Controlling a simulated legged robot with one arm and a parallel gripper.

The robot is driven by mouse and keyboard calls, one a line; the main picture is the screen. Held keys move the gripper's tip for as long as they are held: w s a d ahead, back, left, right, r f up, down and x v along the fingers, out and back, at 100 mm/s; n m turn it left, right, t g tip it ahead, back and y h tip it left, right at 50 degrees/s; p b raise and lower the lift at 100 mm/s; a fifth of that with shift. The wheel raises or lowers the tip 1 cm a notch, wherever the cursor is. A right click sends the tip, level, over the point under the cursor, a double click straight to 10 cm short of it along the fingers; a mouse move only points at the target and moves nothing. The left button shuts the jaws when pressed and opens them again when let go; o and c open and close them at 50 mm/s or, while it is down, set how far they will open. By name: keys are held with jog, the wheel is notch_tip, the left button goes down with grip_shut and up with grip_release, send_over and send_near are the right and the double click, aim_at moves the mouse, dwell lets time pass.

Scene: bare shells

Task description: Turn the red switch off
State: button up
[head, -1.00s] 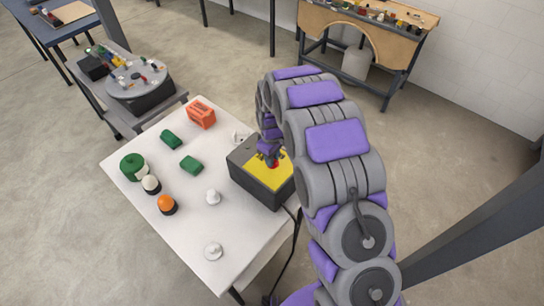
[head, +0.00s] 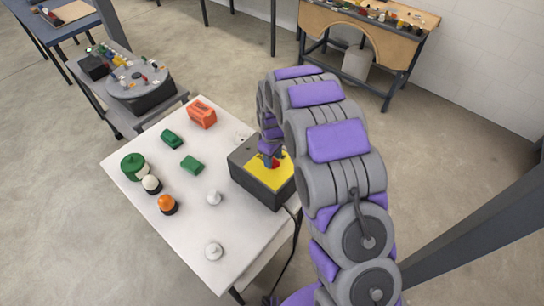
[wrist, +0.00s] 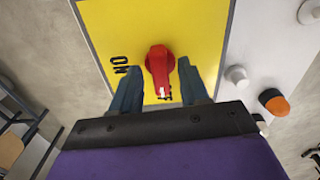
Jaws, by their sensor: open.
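The red switch (wrist: 158,66) is a rotary knob on the yellow face (wrist: 120,22) of a dark box (head: 262,187). The box stands at the right edge of the white table. In the wrist view, "ON" is printed left of the knob, and its white mark points toward my gripper, where other lettering is partly covered. My gripper (wrist: 158,80) is open, with one blue finger on each side of the knob. I cannot tell whether the fingers touch it. In the head view, the knob (head: 274,163) is partly hidden by my gripper.
On the white table (head: 190,235) are an orange box (head: 202,114), green blocks (head: 191,164), a green round part (head: 132,166), an orange-topped button (head: 167,204) and white knobs (head: 214,198). A side table (head: 120,119) stands behind left. A cable hangs beside the table.

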notch_tip(320, 180, up, 17)
jog(key=p, duration=0.1)
dwell(0.4)
jog(key=shift+r, duration=0.1)
jog(key=s+d+r+m+b, duration=0.1)
jog(key=s+d+r+m, duration=0.25)
jog(key=s+d, duration=0.5)
jog(key=s+d+m+b, duration=0.1)
jog(key=s+d+m, duration=0.1)
jog(key=s, duration=0.8)
jog(key=s+d+f+m+g+b, duration=0.1)
jog(key=s+d+m, duration=0.2)
jog(key=s, duration=0.8)
jog(key=s+d+m+b, duration=0.1)
jog(key=s+d+m, duration=0.1)
jog(key=s, duration=0.8)
jog(key=shift+s+d+f+m+g+b, duration=0.15)
jog(key=shift+d+f+m+g+b, duration=0.1)
jog(key=shift+d+m+g+b, duration=0.15)
